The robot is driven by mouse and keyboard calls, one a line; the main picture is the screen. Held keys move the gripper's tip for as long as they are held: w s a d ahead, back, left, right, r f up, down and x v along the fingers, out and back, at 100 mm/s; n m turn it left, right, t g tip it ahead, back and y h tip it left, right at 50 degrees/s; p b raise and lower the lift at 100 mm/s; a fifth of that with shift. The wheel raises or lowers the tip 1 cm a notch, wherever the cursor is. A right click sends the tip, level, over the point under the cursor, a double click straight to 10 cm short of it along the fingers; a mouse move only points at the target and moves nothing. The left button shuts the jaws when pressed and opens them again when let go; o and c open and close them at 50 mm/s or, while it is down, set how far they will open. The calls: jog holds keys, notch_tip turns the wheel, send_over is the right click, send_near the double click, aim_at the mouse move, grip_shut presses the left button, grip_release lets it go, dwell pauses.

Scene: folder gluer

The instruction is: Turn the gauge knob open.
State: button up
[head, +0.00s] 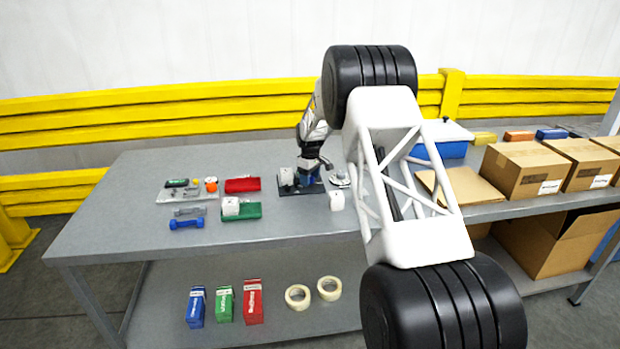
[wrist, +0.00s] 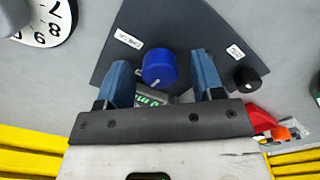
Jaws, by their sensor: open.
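A blue knob (wrist: 159,67) with a pale pointer mark sits on a dark angled panel (wrist: 185,25) in the wrist view. My gripper (wrist: 161,64) is open, with one blue finger on each side of this knob; I cannot tell whether they touch it. A smaller black knob (wrist: 245,78) sits on the panel to the right, outside the fingers. Two white labels on the panel are too small to read. A white dial with black numbers (wrist: 50,22) shows at the upper left. In the head view my gripper (head: 308,180) is over the dark panel (head: 313,188), hiding the knobs.
The grey table (head: 130,225) holds a red tray (head: 243,185), a green tray (head: 246,213) and blue dumbbell-like piece (head: 187,222) at left. Cardboard boxes (head: 525,170) stand at right. A yellow rail (head: 150,115) runs behind. The table's left front is clear.

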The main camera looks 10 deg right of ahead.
jog(key=shift+r, duration=3.9)
jog(key=shift+s+r, duration=0.1)
jog(key=shift+s+r, duration=0.15)
jog(key=shift+r, duration=0.05)
jog(key=s+r+m, duration=0.2)
jog(key=s+r, duration=0.5)
jog(key=s, duration=0.4)
jog(key=s+r+m+t, duration=0.1)
jog(key=s+r, duration=0.6)
jog(key=s, duration=0.4)
jog(key=s+r+m, duration=0.2)
jog(key=s+r, duration=0.5)
jog(key=s, duration=0.4)
jog(key=s+f+m, duration=0.2)
jog(key=s, duration=1.7)
jog(key=s+d+f+m+t, duration=0.1)
jog(key=s+f+m, duration=0.1)
jog(key=s, duration=1.7)
jog(key=shift+s+f+t, duration=0.25)
jog(key=shift+f+t, duration=0.05)
jog(key=shift+f, duration=0.05)
